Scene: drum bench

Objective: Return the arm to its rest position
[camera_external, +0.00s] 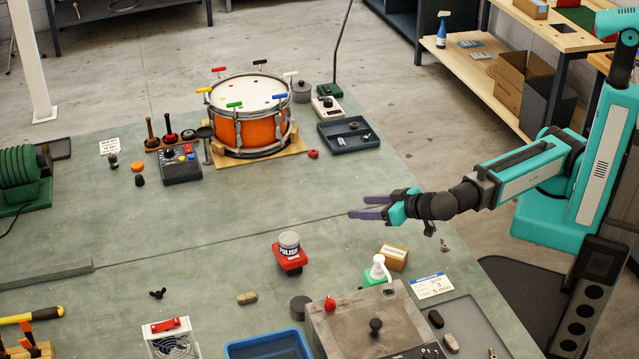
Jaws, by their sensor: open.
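My gripper (366,207) has two purple fingers that are apart, with nothing between them. It points left and hangs over the right part of the green bench (200,250). My teal arm reaches in from the right side, stretched out roughly level. The gripper appears apart from both. Its exact height above the bench is hard to tell.
An orange drum (247,130) with coloured keys stands on a wooden base at the back. A blue-grey tray (348,141) lies right of it. A green-white bottle (377,268) and a grey metal box (345,320) stand at the front. The bench middle is mostly clear.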

